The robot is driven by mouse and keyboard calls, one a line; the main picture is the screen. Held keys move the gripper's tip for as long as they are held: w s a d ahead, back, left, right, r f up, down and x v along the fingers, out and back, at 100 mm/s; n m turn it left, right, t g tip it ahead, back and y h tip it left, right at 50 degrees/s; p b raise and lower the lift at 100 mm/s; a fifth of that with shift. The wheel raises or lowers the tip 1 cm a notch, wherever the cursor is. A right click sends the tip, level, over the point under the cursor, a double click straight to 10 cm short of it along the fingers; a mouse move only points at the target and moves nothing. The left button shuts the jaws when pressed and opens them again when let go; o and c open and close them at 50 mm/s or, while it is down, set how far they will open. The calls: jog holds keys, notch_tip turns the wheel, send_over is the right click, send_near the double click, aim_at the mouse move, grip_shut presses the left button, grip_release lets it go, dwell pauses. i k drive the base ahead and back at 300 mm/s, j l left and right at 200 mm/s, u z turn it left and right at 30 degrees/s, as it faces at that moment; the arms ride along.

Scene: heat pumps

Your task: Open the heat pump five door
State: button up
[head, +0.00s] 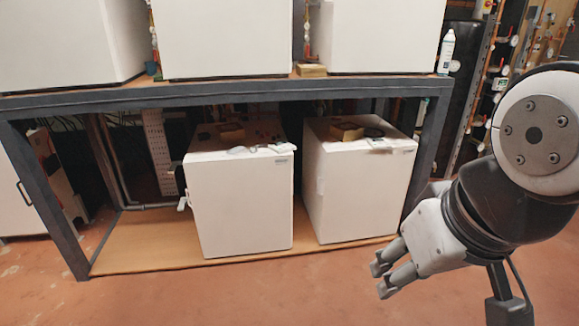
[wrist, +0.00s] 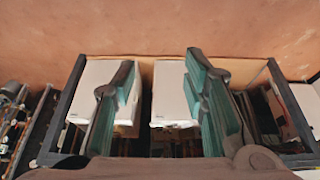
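Two white heat pump boxes stand on the lower shelf in the head view: a left one (head: 240,205) and a right one (head: 352,190). Their doors look shut; I cannot read which is number five. Small handle-like parts (head: 183,203) stick out at the left box's left edge. My gripper (head: 381,277) is at the lower right of the head view, in front of the shelf and apart from both boxes. In the wrist view, which looks upside down, two white boxes (wrist: 172,95) show behind the spread, empty fingers (wrist: 160,62).
A dark metal frame (head: 230,95) surrounds the lower shelf, its front post (head: 428,150) near my arm. Larger white units (head: 225,35) stand on top. Another white cabinet (head: 25,195) is at far left. Open reddish floor (head: 200,295) lies in front.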

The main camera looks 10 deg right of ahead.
aim_at(364, 192)
jog(key=i+l, duration=0.55)
jog(key=l, duration=0.15)
jog(key=i+l, duration=1.1)
jog(key=l, duration=0.25)
jog(key=i+l, duration=0.55)
jog(key=i+l+u, duration=0.05)
jog(key=l, duration=0.05)
